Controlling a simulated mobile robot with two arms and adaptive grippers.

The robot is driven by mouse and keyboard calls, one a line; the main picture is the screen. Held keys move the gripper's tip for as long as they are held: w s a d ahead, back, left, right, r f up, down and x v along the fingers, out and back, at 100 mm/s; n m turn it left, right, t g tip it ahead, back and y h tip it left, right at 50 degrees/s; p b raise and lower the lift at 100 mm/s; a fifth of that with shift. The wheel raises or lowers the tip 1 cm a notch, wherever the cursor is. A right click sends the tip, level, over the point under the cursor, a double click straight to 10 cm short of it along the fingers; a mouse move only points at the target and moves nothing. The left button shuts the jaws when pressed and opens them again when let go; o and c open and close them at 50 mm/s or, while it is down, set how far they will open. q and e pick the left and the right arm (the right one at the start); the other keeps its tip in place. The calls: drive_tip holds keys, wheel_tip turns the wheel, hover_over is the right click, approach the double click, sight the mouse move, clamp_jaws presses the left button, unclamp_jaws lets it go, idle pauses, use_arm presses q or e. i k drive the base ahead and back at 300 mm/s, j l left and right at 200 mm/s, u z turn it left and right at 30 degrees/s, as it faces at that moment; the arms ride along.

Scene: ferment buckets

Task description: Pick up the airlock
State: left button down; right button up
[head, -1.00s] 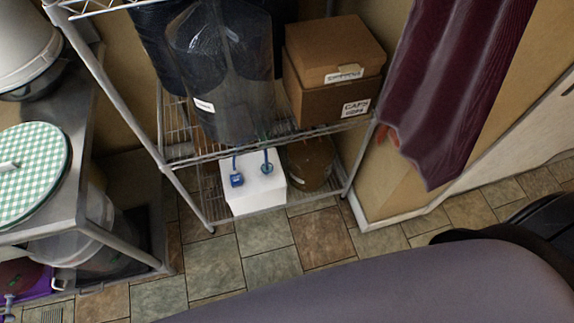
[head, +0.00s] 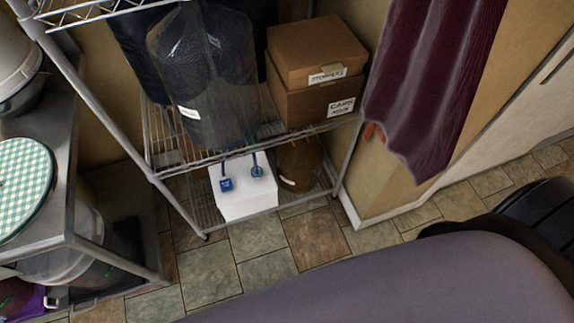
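I cannot make out an airlock for certain in the head view. Two small blue items on blue strands, a square one (head: 226,184) and a rounder one (head: 257,171), show in front of a white box (head: 247,201) low on the wire rack. They are too small to identify. Neither my left nor my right gripper is in view. A broad grey part of my own body fills the bottom right.
The wire rack (head: 160,178) holds a dark plastic-wrapped roll (head: 205,85), cardboard boxes (head: 315,50) and a brown round container (head: 299,165). A metal table (head: 75,165) stands left, with a green checked round top (head: 22,185). A maroon cloth (head: 435,85) hangs right. Tiled floor (head: 260,235) is open in front.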

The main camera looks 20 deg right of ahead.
sight(257, 174)
drive_tip(key=j, duration=0.55)
drive_tip(key=k+j+z, duration=0.15)
drive_tip(key=j, duration=0.95)
drive_tip(key=k+j+z, duration=0.1)
drive_tip(key=j, duration=0.4)
